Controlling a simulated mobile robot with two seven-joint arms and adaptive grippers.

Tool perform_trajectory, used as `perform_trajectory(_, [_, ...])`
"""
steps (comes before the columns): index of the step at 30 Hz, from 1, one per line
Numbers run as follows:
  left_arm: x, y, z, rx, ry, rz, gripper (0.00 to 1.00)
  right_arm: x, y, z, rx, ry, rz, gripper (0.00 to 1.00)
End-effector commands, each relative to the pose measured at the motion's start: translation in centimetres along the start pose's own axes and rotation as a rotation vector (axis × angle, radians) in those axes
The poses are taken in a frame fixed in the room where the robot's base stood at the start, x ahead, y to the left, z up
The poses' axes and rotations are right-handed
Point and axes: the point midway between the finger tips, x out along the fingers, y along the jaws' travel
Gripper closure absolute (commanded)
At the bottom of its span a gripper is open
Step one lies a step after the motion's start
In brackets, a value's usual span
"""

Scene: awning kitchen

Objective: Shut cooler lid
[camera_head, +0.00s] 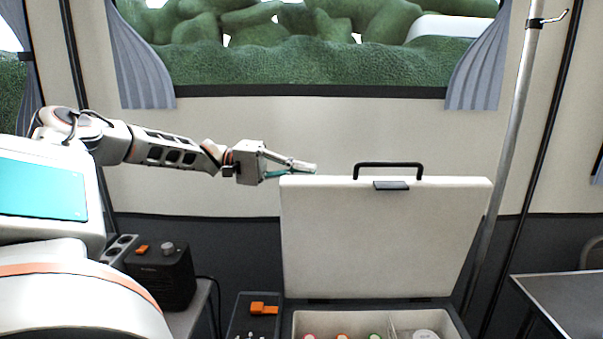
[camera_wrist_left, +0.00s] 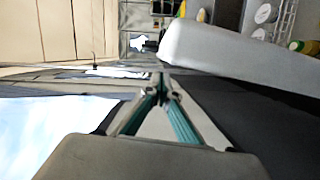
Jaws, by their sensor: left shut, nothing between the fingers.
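The cooler (camera_head: 296,318) stands at the lower middle of the head view, with only its top part in the frame. Its off-white lid (camera_head: 385,235) stands open, roughly upright, with a black handle (camera_head: 388,165) and a dark latch on its top edge. My left gripper (camera_head: 314,169) is shut and empty at the top left corner of the lid. Whether it touches the lid I cannot tell. In the left wrist view the closed fingertips (camera_wrist_left: 162,80) lie beside the pale lid (camera_wrist_left: 225,55). My right gripper is not in view.
Inside the cooler are several capped items (camera_head: 342,336) and a white container (camera_head: 424,334). A black box (camera_head: 160,275) stands on a counter at left. A grey pole (camera_head: 510,150) rises right of the lid, and a dark table (camera_head: 570,300) is at far right.

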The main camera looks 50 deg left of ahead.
Motion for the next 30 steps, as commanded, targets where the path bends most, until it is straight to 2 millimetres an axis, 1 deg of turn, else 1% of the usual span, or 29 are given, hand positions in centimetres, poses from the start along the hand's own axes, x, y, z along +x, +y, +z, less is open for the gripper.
perform_trajectory(1, [1.0,-0.6,0.1,-0.007,-0.004,-0.005,1.0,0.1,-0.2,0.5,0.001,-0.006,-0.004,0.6])
perform_trajectory(6, [3.8,-0.6,0.1,-0.007,-0.002,-0.005,1.0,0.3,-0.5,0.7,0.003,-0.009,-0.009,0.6])
perform_trajectory(9, [5.0,-0.6,0.0,-0.006,-0.002,-0.004,1.0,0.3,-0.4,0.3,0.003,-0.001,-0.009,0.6])
perform_trajectory(12, [5.7,-0.5,0.0,-0.005,-0.001,-0.004,1.0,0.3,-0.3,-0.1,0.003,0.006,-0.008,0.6])
perform_trajectory(16, [6.0,-0.3,0.0,-0.003,0.0,-0.003,1.0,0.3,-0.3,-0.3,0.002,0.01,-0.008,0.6])
perform_trajectory(25, [6.0,-0.2,0.0,-0.001,0.0,-0.002,1.0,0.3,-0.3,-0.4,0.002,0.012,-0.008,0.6])
perform_trajectory(30, [6.1,0.3,0.7,0.019,-0.001,-0.002,1.0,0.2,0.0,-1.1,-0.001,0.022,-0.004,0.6])
